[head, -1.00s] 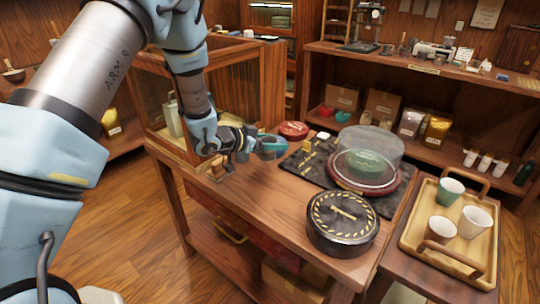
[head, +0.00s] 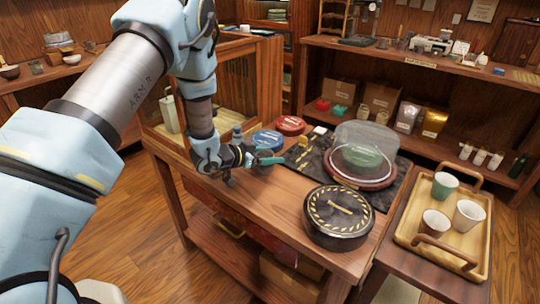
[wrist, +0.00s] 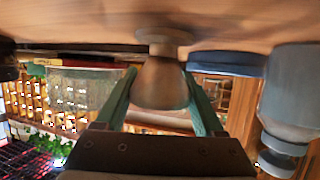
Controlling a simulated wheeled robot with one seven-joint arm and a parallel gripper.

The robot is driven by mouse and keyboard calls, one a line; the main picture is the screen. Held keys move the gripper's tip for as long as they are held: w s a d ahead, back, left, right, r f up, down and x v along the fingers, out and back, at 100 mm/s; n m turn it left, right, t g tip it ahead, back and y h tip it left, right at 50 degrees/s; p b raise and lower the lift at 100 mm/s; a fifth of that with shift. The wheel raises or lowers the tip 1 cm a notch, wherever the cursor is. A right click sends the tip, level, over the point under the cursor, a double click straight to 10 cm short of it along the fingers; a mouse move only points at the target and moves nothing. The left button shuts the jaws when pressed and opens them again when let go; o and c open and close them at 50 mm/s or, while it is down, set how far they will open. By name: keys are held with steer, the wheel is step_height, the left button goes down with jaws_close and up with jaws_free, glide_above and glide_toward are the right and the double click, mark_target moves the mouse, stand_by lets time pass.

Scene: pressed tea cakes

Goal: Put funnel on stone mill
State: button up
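A brown-grey flared piece, perhaps the funnel (wrist: 160,82), fills the space between my two teal fingers in the wrist view. Its wide end faces my palm. A round flange shows at its far end, close to the wooden table top. My gripper (head: 272,158) is low over the left part of the table in the head view, fingers pointing right; it also shows in the wrist view (wrist: 160,75). I cannot tell whether the fingers press on the piece or only flank it. In the head view my gripper hides the piece. I cannot identify the stone mill.
A glass dome (head: 368,137) over a green cake stands on a dark mat. A black striped round tin (head: 339,229) is at the table's front. Blue (head: 267,137) and red (head: 291,124) discs lie behind my gripper. A cup tray (head: 402,233) stands right.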

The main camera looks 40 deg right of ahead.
steer(key=o, duration=0.4)
steer(key=shift+r, duration=0.1)
